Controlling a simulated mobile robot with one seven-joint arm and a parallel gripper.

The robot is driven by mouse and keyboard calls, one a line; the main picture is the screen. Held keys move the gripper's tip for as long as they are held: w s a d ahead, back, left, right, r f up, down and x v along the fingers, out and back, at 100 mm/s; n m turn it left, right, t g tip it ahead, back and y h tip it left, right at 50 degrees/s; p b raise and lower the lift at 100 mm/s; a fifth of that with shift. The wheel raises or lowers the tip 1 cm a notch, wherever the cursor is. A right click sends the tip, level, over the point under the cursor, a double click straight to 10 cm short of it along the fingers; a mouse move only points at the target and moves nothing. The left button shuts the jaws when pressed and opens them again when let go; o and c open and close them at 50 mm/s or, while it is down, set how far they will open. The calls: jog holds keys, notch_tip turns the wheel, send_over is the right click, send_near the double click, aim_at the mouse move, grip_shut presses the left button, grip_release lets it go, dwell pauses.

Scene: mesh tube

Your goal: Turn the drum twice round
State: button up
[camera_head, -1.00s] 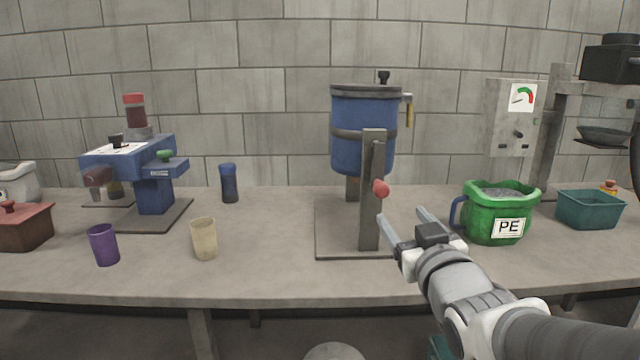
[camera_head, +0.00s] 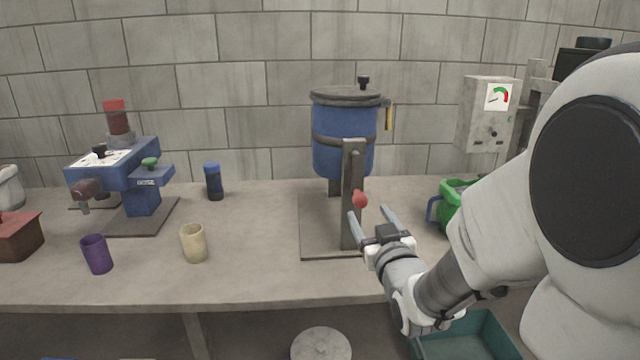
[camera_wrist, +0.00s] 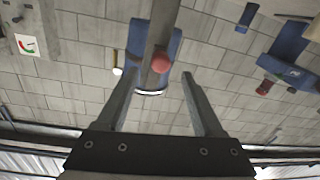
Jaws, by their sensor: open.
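The blue drum (camera_head: 343,157) hangs upright on a grey stand whose front post (camera_head: 353,195) rises from a base plate on the bench. It has a grey lid with a black knob and a yellow-handled latch on its right side. A red knob (camera_head: 360,199) sticks out at the front post. My gripper (camera_head: 370,219) is open and empty, just below and to the right of the red knob. In the wrist view the red knob (camera_wrist: 160,63) lies ahead of and between the open fingers (camera_wrist: 158,88), with the drum (camera_wrist: 145,45) behind it. I see no contact.
A green PE bucket (camera_head: 447,203) stands right of the stand, partly hidden by my arm. A cream cup (camera_head: 194,243), a purple cup (camera_head: 97,254) and a dark blue bottle (camera_head: 214,181) stand left. The bench (camera_head: 250,270) is clear in front of the stand.

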aim_at(357, 192)
jog(key=w, duration=0.9)
jog(key=shift+w+a, duration=0.35)
jog(key=shift+a, duration=0.05)
grip_shut()
dwell(1.0)
